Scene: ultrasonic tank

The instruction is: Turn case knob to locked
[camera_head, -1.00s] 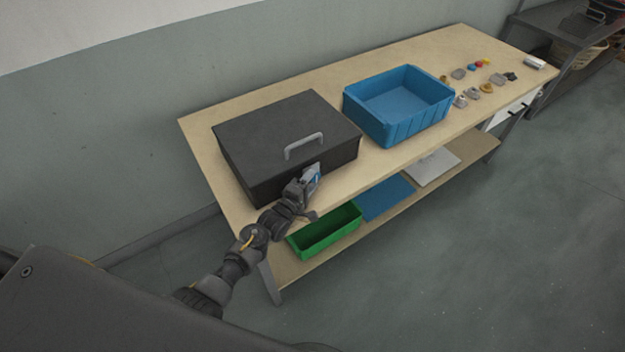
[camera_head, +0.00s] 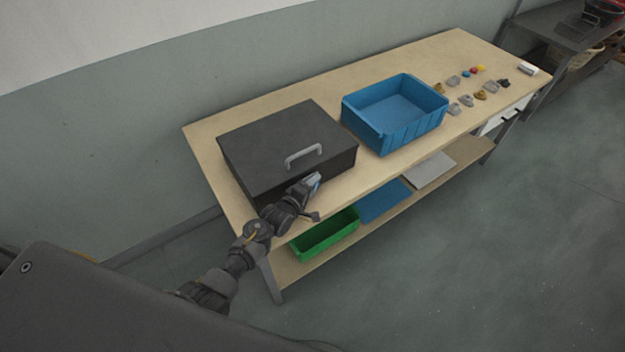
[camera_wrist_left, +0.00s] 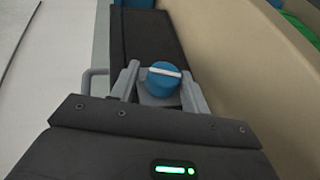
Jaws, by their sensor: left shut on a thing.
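The black case (camera_head: 262,152) with a grey handle (camera_head: 303,156) stands closed on the wooden bench. Its handle also shows in the left wrist view (camera_wrist_left: 94,82). My left gripper (camera_head: 313,182) is at the front side of the case. In the left wrist view a blue round knob (camera_wrist_left: 164,82) with a white line across its face sits between the fingers of my left gripper (camera_wrist_left: 162,88), which is shut on it. The white line runs nearly crosswise in that view. In the head view the gripper mostly hides the knob. The right gripper is not in view.
A blue bin (camera_head: 395,112) stands right of the case on the bench (camera_head: 290,92). Several small coloured parts lie farther right. A green bin (camera_head: 325,235), a blue panel (camera_head: 384,200) and a light panel (camera_head: 429,170) are on the lower shelf. The floor in front is clear.

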